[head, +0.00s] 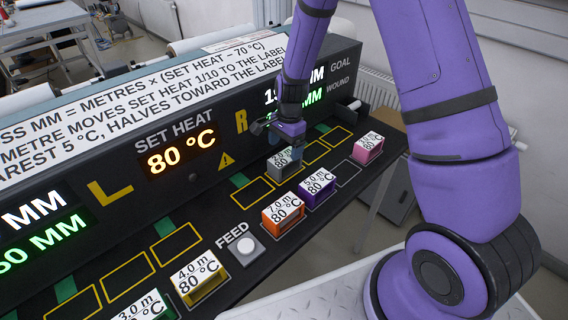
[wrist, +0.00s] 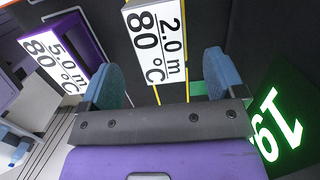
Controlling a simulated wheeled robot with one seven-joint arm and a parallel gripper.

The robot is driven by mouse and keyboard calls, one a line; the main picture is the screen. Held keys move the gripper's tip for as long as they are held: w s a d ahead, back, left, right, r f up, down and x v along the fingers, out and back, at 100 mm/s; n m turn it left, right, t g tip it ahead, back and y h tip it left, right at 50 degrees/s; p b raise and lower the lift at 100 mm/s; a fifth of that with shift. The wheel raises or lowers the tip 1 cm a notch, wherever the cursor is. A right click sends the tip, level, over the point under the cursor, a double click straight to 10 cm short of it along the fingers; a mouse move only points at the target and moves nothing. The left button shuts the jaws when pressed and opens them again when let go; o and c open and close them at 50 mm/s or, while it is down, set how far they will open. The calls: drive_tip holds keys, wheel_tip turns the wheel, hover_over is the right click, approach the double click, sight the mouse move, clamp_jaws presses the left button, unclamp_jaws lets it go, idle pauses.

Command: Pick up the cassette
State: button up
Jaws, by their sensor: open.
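Several coloured cassettes with white labels stand on the dark bench panel. A grey one labelled 2.0 m 80 °C (head: 285,161) is right below my gripper (head: 288,133). In the wrist view this 2.0 m cassette (wrist: 155,42) lies ahead of and between the two blue fingertips of my gripper (wrist: 162,82), which are apart with nothing held. A purple 5.0 m cassette (head: 317,187) is nearer the front edge; it also shows at the left of the wrist view (wrist: 56,50). An orange 7.0 m cassette (head: 283,214) stands beside it.
A pink cassette (head: 368,148) is at the right, a yellow 4.0 m one (head: 199,280) and a green 3.0 m one (head: 144,306) at the front left. A white FEED button (head: 247,248) sits between. The upright display panel (head: 180,150), reading 80 °C, rises behind. Several yellow-outlined slots are empty.

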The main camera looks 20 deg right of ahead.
sight(284, 165)
drive_tip(key=shift+s+a+f, duration=0.1)
drive_tip(key=shift+f, duration=1.9)
drive_tip(key=shift+a+f, duration=0.1)
drive_tip(key=shift+f, duration=1.85)
drive_tip(key=c, duration=1.2)
drive_tip(key=shift+o, duration=0.2)
